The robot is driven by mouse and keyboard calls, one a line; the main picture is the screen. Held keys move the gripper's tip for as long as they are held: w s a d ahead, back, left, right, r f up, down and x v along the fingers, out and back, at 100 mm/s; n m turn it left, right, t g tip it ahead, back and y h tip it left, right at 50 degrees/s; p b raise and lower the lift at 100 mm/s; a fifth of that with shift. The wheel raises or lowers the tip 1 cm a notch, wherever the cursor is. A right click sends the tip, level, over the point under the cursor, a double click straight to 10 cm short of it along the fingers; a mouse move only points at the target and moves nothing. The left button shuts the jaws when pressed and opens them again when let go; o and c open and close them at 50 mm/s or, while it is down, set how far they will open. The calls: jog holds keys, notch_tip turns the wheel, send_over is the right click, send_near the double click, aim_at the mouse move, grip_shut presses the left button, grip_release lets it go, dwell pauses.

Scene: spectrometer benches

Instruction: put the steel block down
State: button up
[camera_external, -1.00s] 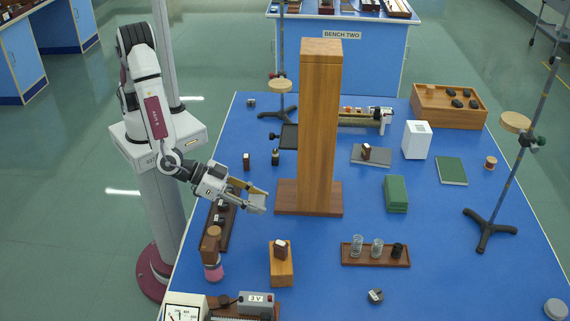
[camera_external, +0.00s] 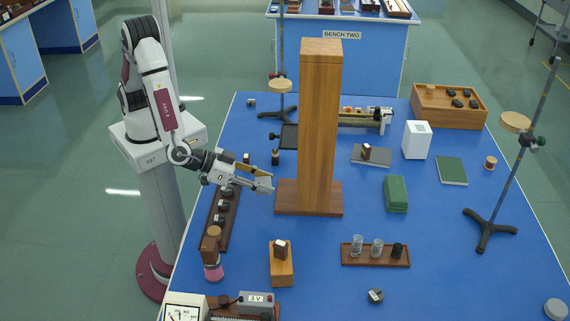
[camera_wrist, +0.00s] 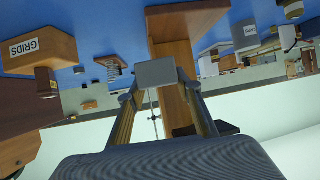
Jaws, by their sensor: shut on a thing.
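My gripper (camera_external: 262,183) is in the air above the left part of the blue bench, just left of the tall wooden column. Its fingers also show in the wrist view (camera_wrist: 160,92), where they are shut on the steel block (camera_wrist: 158,73). The block is plain grey and sits between the fingertips. In the external view the steel block (camera_external: 263,187) is small and hard to tell from the grey fingertips. The wrist view is turned over, with the bench top at its upper edge.
The wooden column (camera_external: 319,130) stands close to the right of my gripper. A dark rack (camera_external: 222,222) lies below left, and a wooden block (camera_external: 281,268) stands nearer the front. A tube rack (camera_external: 376,262) is to the right. Blue bench is clear between the column and the tube rack.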

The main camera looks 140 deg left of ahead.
jog(key=s+a+n+g, duration=0.2)
jog(key=s+n+g, duration=0.2)
jog(key=s, duration=0.6)
jog(key=s+a+n+g, duration=0.3)
jog(key=s+g, duration=0.1)
jog(key=s, duration=0.7)
jog(key=s+a+n+g+y, duration=0.1)
jog(key=s+a+n+g, duration=0.2)
jog(key=s, duration=0.8)
jog(key=shift+s+n+g, duration=0.2)
jog(key=shift+n+g, duration=0.2)
jog(key=shift+n, duration=0.4)
jog(key=shift+f, duration=0.1)
jog(key=shift+f, duration=2.85)
jog(key=shift+f, duration=0.1)
jog(key=shift+f, duration=2)
jog(key=shift+f, duration=0.15)
